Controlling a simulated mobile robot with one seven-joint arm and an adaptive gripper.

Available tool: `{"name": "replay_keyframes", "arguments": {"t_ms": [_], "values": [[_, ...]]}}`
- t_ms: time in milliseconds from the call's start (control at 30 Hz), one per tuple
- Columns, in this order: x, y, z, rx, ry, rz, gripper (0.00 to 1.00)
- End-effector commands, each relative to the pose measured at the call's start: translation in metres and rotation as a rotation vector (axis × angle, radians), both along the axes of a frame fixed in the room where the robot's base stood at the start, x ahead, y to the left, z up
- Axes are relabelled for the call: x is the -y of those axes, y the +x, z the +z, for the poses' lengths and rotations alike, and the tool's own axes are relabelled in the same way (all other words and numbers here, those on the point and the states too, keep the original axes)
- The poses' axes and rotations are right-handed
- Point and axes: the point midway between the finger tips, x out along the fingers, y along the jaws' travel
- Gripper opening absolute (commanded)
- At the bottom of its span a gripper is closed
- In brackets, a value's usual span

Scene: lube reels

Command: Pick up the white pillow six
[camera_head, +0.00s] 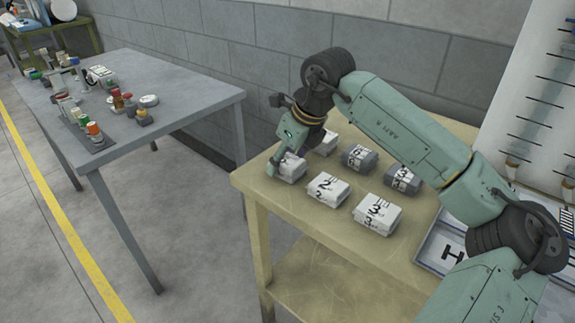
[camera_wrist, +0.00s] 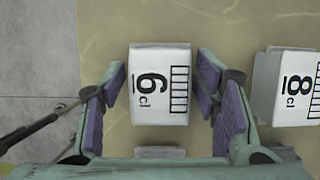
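The white pillow six (camera_wrist: 150,85) lies label up in the middle of the wrist view, with a black "6", "Cl" and a striped bar on top. In the head view the white block (camera_head: 292,168) at the table's front left, partly covered by my gripper, appears to be the same one. My gripper (camera_wrist: 160,95) is open, with one purple-padded finger on each side of the six. Small gaps show between the pads and its sides. In the head view my gripper (camera_head: 284,152) is at this block. I cannot tell how low the fingertips are.
A block marked 8 (camera_wrist: 298,88) lies beside the right finger. Other blocks are close by, including white ones (camera_head: 327,188) (camera_head: 377,213) and dark-sided ones (camera_head: 358,157) (camera_head: 403,178). A tray (camera_head: 432,247) is at the right. A grey table (camera_head: 190,95) with small items stands left.

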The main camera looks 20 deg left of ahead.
Motion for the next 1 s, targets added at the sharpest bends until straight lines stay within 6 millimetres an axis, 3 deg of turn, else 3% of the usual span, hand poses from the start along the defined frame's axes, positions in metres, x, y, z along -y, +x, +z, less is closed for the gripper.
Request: {"name": "replay_keyframes", "arguments": {"t_ms": [467, 767, 1000], "values": [[0.0, 0.0, 0.0, 0.0, 0.0, 0.0, 0.23], [0.0, 0.0, 0.002, 0.001, 0.0, 0.0, 0.22], [0.0, 0.001, 0.022, 0.003, -0.001, -0.002, 0.22]]}}
